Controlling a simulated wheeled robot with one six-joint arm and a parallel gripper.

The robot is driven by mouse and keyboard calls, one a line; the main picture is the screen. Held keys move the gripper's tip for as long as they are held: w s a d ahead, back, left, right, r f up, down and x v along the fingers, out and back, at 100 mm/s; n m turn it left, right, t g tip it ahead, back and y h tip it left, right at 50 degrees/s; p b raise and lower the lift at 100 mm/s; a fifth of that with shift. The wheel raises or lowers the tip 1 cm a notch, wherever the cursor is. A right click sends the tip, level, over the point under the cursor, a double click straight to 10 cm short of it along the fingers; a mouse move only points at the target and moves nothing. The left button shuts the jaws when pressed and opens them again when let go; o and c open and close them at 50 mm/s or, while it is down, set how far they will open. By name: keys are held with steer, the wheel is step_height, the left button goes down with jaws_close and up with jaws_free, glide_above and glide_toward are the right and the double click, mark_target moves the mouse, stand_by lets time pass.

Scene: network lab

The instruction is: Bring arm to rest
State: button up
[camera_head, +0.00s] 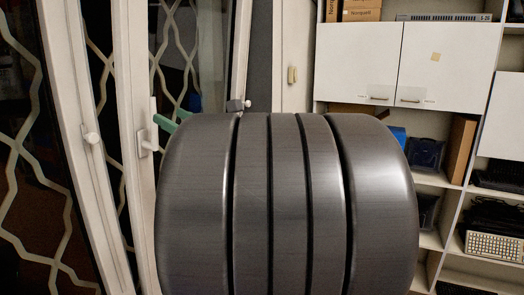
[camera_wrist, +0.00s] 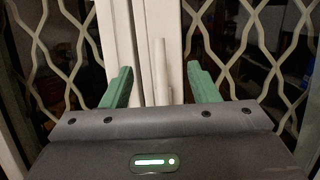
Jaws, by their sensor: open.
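My gripper (camera_wrist: 160,88) shows in the wrist view with its two green fingers apart and nothing between them. Behind the fingers stand white door frames with a white upright handle (camera_wrist: 160,72). In the head view a large grey rounded part of my own arm fills the middle and hides most of what lies behind it. A bit of a green finger (camera_head: 172,122) shows at its upper left, close in the picture to the white door handle (camera_head: 149,141). I cannot tell whether they touch.
White doors with dark glass and a pale wavy grille (camera_head: 30,150) are at the left. A white cabinet (camera_head: 440,60) and shelves with a beige keyboard (camera_head: 494,246), dark devices and a brown box (camera_head: 461,150) are at the right. The floor is not in view.

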mark_target(153, 124)
steer(key=w+a, duration=0.1)
steer(key=a, duration=0.1)
steer(key=w+a, duration=0.1)
steer(key=a, duration=0.1)
steer(key=w+a, duration=0.1)
steer(key=a, duration=0.2)
steer(key=shift+d, duration=0.1)
